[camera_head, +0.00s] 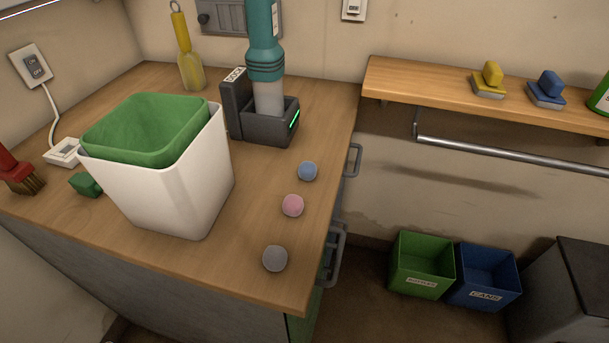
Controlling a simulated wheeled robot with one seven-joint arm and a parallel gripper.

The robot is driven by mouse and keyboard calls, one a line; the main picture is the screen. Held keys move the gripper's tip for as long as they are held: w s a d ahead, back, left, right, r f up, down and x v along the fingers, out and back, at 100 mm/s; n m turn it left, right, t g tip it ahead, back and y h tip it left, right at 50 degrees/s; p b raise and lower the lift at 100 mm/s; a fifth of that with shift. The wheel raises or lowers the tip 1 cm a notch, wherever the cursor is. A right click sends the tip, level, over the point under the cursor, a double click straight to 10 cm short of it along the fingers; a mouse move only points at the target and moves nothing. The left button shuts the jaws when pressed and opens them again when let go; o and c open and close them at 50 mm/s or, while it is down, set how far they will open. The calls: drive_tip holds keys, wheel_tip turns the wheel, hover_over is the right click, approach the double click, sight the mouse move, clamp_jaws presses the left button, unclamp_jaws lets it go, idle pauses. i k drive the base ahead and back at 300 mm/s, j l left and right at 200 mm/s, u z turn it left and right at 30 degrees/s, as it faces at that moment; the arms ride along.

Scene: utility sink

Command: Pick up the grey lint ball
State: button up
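The grey lint ball (275,258) lies on the wooden counter (240,278), close to its front right corner. It is small and round, with nothing on top of it. A pink ball (292,205) lies a little behind it, and a blue ball (307,171) lies behind the pink one. The three form a loose row along the counter's right edge, apart from each other. My gripper is not in view.
A white bin (185,190) with a green liner stands left of the balls. Behind are a docked teal device (264,50) and a yellow brush (188,65). Drawer handles (335,255) jut from the counter's right side. Green (421,275) and blue (484,285) bins stand on the floor.

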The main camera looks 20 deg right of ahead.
sight(275, 257)
drive_tip(key=l+u, duration=0.1)
drive_tip(key=l, duration=1.5)
drive_tip(key=k, duration=0.05)
